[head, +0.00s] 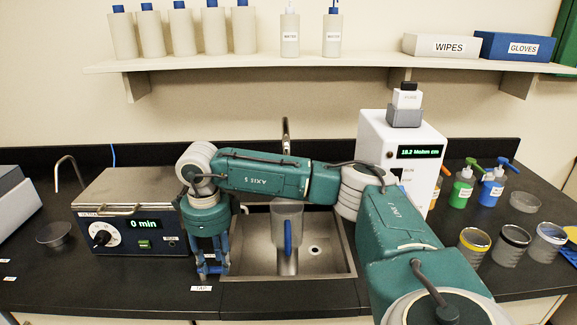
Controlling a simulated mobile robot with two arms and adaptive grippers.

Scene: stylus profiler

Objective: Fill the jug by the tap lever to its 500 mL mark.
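A clear jug (287,213) with a blue handle (288,238) stands upright in the sink, below the tap (285,135). The tap's spout is mostly hidden behind my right arm. I cannot make out the water level or the 500 mL mark. My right gripper (212,274) points down at the sink's left edge, just behind a label reading TAP (201,288). Its fingers show partly, and I cannot tell whether they hold anything. The tap lever is not clearly visible and may be hidden by the gripper. My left gripper is out of view.
The steel sink (340,262) has a drain right of the jug. A bath reading 0 min (130,205) stands left, and a white water unit (377,140) right. Pump bottles (463,187) and lidded cups (510,243) stand at the right. A shelf (370,61) spans above.

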